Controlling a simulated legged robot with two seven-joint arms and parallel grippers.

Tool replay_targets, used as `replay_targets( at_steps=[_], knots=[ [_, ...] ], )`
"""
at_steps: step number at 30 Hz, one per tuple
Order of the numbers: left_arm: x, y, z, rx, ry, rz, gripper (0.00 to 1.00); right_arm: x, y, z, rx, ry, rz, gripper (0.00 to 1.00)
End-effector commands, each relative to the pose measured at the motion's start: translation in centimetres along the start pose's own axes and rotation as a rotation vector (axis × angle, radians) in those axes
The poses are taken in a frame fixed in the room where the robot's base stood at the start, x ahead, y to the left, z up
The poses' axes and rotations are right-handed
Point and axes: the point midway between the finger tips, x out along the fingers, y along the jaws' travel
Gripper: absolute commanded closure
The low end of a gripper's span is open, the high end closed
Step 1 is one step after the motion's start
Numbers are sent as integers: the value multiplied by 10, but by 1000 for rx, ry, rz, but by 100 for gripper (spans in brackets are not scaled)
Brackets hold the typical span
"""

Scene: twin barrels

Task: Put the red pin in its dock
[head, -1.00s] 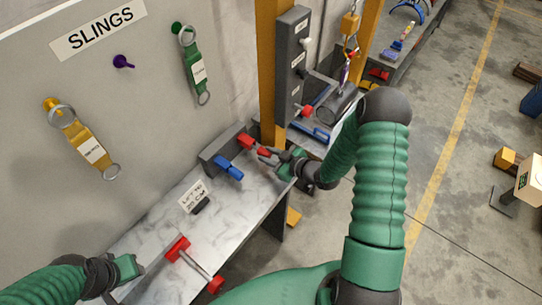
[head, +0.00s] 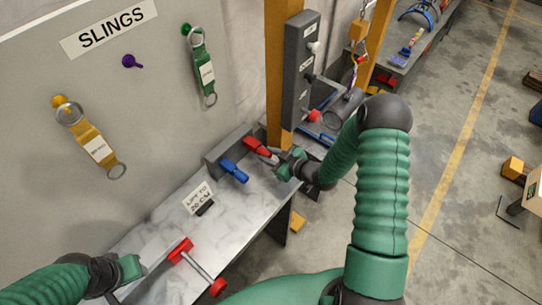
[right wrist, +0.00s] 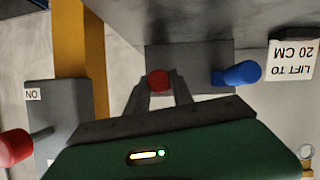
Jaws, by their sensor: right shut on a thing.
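A metal rod with a red block (head: 180,250) at one end and a red knob (head: 218,287) at the other lies at the front of the bench; it looks like a pin. A grey box (head: 222,152) at the bench's back edge carries a red handle (head: 257,146) and a blue handle (head: 234,172). My right gripper (head: 277,160) is shut on the red handle; its round red end shows between the fingers in the right wrist view (right wrist: 158,80). My left gripper (head: 138,268) is beside the red block, apart from it; its fingers are unclear. I cannot tell which part is the dock.
A "LIFT TO 20 CM" sign (head: 198,198) stands on the bench (head: 225,220). A yellow post (head: 280,90) and a dark switch panel (head: 300,70) rise behind the box. A wall board (head: 60,200) holds slings. The bench middle is clear.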

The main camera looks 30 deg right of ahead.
Motion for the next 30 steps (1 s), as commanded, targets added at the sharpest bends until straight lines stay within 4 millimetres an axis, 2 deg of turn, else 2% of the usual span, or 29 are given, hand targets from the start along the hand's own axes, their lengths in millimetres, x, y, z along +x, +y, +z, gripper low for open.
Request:
replay_targets(
  at_steps=[8, 9, 14, 24, 26, 30],
  knots=[
    [0, 0, 0, 0, 0, 0, 64, 2, -4, -2, -2, 4, -10, 100],
    [0, 0, 0, 0, 0, 0, 64, 2, -4, -2, -2, 4, -10, 67],
    [0, 0, 0, 0, 0, 0, 64, 1, -3, -2, -1, 3, -6, 47],
    [1, 0, 0, 0, 0, 0, 64, -2, 0, 0, 0, 1, -3, 47],
    [2, 0, 0, 0, 0, 0, 64, -9, 1, 1, 0, 1, -1, 47],
    [5, 0, 1, 0, 0, 0, 64, -40, 1, 1, 0, 0, 1, 47]
  ],
)
